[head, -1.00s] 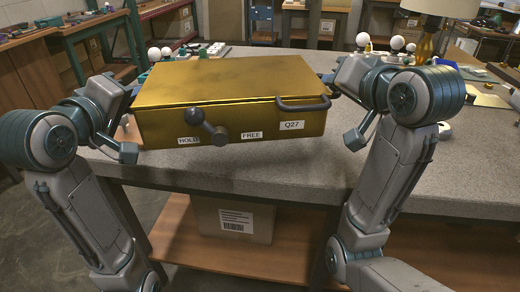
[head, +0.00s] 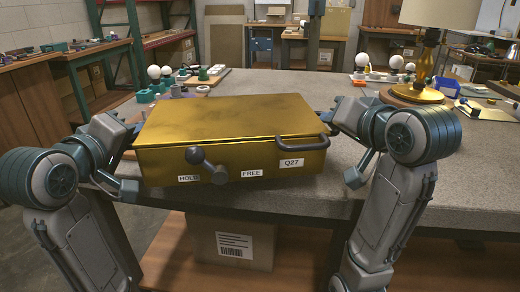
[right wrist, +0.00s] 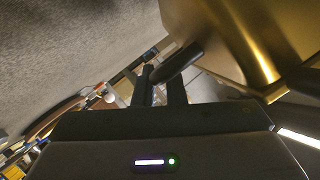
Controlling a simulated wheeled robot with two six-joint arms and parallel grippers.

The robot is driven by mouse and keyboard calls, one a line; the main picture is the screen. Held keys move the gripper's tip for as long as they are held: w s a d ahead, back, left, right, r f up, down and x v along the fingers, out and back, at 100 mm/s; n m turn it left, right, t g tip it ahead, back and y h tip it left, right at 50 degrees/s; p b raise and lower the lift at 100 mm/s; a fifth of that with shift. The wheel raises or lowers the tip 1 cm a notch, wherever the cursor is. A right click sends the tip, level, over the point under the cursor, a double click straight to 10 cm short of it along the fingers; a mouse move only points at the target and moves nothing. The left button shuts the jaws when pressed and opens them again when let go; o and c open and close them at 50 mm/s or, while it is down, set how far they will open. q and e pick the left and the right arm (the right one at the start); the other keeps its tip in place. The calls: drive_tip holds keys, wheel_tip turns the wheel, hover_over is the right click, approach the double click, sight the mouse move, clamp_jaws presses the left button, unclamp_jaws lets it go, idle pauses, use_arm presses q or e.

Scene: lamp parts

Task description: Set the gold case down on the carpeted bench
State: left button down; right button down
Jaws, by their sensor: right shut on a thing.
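The gold case (head: 235,122) is a closed box with a dark handle at its front right, a knob lever and labels "HOLD", "FREE" and "Q27". It is between my two arms at the front edge of the grey carpeted bench (head: 430,168). I cannot tell whether its underside touches the bench. My right gripper (right wrist: 165,85) is shut on a dark bar-like handle at the case's right side; the case (right wrist: 235,40) fills the upper right of the right wrist view. My left gripper (head: 133,122) is at the case's left side, its fingertips mostly hidden.
A lamp with a gold base (head: 418,92) stands on the bench at back right, near a blue bin (head: 446,86). White bulbs on stands (head: 362,62) and small parts (head: 172,85) lie behind the case. A cardboard box (head: 232,243) sits on the lower shelf.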

use_arm(q)
drive_tip(key=shift+f, duration=0.15)
use_arm(e)
drive_tip(key=shift+a+f, duration=0.1)
drive_tip(key=shift+f, duration=0.05)
